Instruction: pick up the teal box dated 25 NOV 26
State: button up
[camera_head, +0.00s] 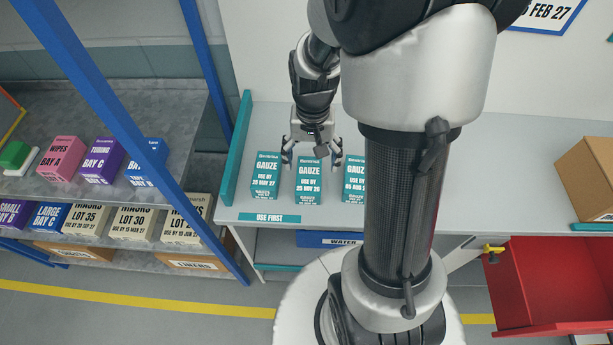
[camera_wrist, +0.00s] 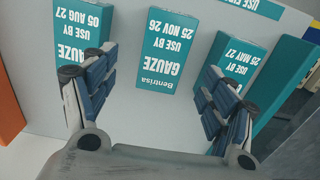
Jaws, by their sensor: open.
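Three teal gauze boxes stand in a row on the pale bench. The middle box (camera_head: 309,183) reads USE BY 25 NOV 26; in the wrist view it (camera_wrist: 170,50) lies upside down in the picture, between my fingers. The left box (camera_head: 267,176) reads 25 MAY 27 and shows at the right in the wrist view (camera_wrist: 233,57). The right box (camera_head: 353,178), dated 05 AUG 27, is partly hidden by my arm; it shows at the left in the wrist view (camera_wrist: 80,32). My gripper (camera_head: 312,160) is open and empty, close to the middle box. I cannot tell its exact height above it.
A USE FIRST label (camera_head: 269,217) lies along the bench front. A teal side panel (camera_head: 238,150) bounds the bench on the left. Blue posts and shelves of boxes stand further left. A cardboard box (camera_head: 588,175) and an open red drawer (camera_head: 550,285) are at the right.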

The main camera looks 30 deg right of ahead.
aim_at(309, 175)
jog(key=f+b, duration=0.1)
jog(key=f, duration=0.1)
jog(key=f+b, duration=0.1)
jog(key=f, duration=0.2)
jog(key=f+b, duration=0.1)
jog(key=f, duration=0.2)
jog(key=shift+w+a+f, duration=0.2)
jog(key=shift+w, duration=0.05)
jog(key=shift+c, duration=0.4)
jog(key=c, duration=1.2)
jog(key=shift+r, duration=0.1)
